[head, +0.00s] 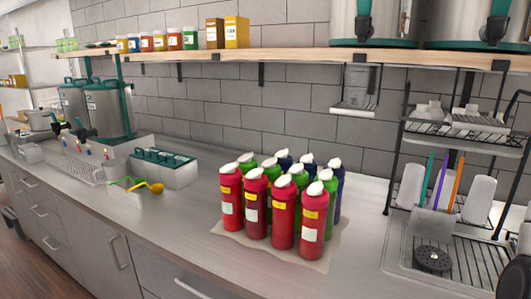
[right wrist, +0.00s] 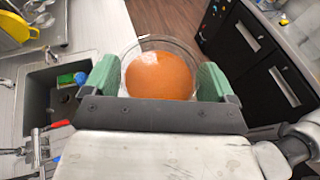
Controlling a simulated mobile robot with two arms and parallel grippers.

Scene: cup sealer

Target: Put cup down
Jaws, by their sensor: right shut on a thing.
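In the right wrist view, a clear cup (right wrist: 160,76) with an orange-brown drink sits between the two green fingers of my right gripper (right wrist: 157,80). The gripper is shut on the cup, one finger on each side. I look down into its round rim, and the cup's lower part is hidden. No surface shows directly under the cup. The head view shows neither this cup nor a clear view of a gripper. My left gripper is in neither view.
In the right wrist view, a sink (right wrist: 42,105) in a light counter lies left, and black drawers (right wrist: 245,45) stand right across wood floor. In the head view, several bottles (head: 284,215) crowd the counter, with a drying rack (head: 455,255) at right. Some counter left of the bottles is clear.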

